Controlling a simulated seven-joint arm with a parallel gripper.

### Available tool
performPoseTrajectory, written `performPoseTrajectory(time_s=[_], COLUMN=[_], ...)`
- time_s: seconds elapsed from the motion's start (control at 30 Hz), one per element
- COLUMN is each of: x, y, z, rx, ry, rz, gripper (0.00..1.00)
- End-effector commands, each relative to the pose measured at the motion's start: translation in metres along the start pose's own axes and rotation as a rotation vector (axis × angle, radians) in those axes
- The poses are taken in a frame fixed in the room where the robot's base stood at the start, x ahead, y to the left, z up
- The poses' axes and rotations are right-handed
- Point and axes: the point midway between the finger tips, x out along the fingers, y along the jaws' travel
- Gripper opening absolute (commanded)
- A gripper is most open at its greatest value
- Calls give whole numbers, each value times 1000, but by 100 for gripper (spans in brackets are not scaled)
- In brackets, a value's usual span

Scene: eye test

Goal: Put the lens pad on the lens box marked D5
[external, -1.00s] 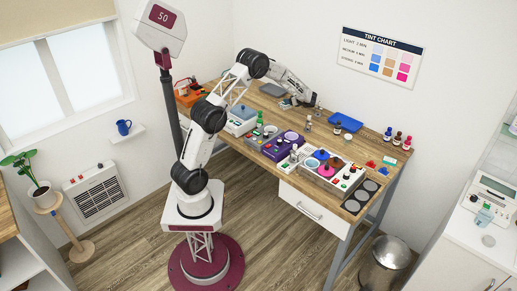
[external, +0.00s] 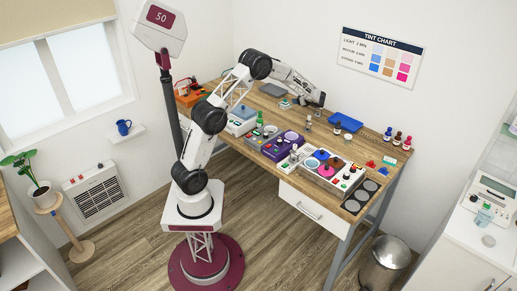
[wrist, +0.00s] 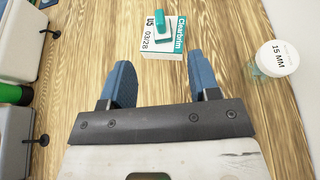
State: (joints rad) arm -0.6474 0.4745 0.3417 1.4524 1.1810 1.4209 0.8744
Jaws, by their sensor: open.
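In the wrist view a small white and teal box (wrist: 178,48) printed "Clearbrim", "US" and "03/28" lies on the wooden table. A teal piece with a raised grip (wrist: 163,25) sits on top of it; it may be the lens pad, but I cannot be sure. No D5 mark is legible in any view, so I cannot tell which box bears it. My gripper (wrist: 160,75) is open, its two blue fingers apart with only bare wood showing between them. The box is beyond the fingertips, towards the top of the picture. In the external view the fingers are too small to make out.
A lidded jar marked "15 MM" (wrist: 277,60) stands right of the fingers in the wrist view. A green cylinder (wrist: 12,94) and pale cases are at the left edge. A blue tray (external: 346,121), bottles (external: 397,138) and a purple case (external: 285,145) are on the table.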

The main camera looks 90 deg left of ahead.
Motion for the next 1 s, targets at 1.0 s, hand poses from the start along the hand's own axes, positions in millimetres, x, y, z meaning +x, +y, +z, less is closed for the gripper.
performPoseTrajectory(time_s=[1.0], x=[-51], y=[36], z=[16], rx=[-68], ry=[81], rz=[-22], gripper=[56])
